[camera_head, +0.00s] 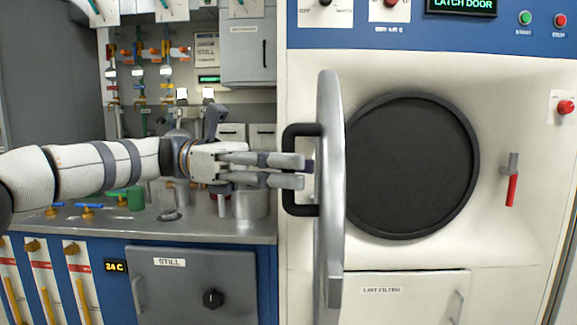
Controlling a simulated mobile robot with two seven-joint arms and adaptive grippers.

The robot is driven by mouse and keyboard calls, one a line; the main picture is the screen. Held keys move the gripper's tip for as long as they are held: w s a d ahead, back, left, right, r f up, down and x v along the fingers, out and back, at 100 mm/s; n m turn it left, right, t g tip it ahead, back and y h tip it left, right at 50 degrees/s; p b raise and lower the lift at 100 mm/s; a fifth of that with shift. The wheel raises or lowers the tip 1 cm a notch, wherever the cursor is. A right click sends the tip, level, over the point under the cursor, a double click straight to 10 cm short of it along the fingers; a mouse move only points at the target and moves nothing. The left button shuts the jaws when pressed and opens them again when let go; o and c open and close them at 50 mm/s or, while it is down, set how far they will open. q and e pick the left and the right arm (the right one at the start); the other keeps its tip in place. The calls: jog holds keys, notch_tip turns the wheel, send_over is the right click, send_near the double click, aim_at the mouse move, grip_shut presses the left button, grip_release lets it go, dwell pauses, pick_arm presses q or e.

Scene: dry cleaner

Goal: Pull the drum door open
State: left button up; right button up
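The drum door (330,200) of the white machine stands swung out from the drum opening (412,165) and shows nearly edge-on. Its black D-shaped handle (302,130) faces left. My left gripper (303,171) reaches in from the left at the handle's middle. Its two grey fingers lie nearly parallel with a narrow gap and overlap the handle's upright bar, part of which they hide. I cannot tell whether they clamp the bar. The round opening is dark, with a black rim. My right gripper is not in view.
A red latch lever (512,185) hangs right of the opening. The display (462,4) above reads "LATCH DOOR". A steel counter (150,228) with valves and a pot (250,204) lies below my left arm. A lint filter panel (400,300) is below the drum.

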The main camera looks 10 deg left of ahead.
pick_arm(q)
jog(key=v, duration=0.7)
jog(key=shift+a, duration=0.3)
jog(key=shift+r, duration=0.1)
